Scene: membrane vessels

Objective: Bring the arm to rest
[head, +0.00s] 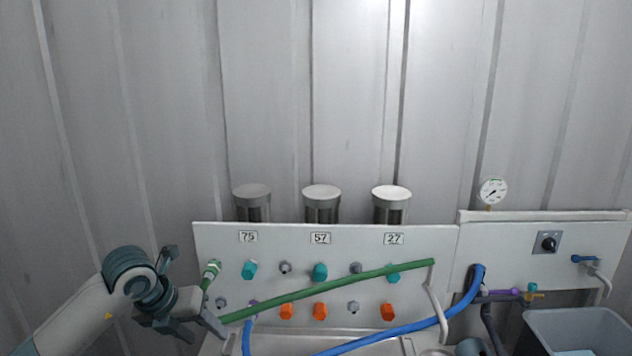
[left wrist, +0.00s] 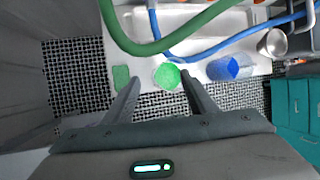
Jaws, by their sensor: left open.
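My left arm comes in from the lower left in the head view. Its left gripper (head: 196,331) is beside the lower left corner of the white panel (head: 445,242). In the left wrist view the two fingers of this gripper (left wrist: 160,80) stand apart with nothing held between them. A green round item (left wrist: 167,76) shows beyond the gap between the fingertips; its distance from them is hard to judge. The green hose (head: 330,288) runs across the front of the panel and passes close to the gripper in the head view. My right gripper is not in view.
The panel has teal and orange knobs and labels 75, 57 and 27. A blue hose (head: 400,332) hangs low in front. A grey basin (head: 576,318) stands at the right. The left wrist view shows a blue container (left wrist: 222,69), a metal cup (left wrist: 272,43) and teal drawers (left wrist: 292,108).

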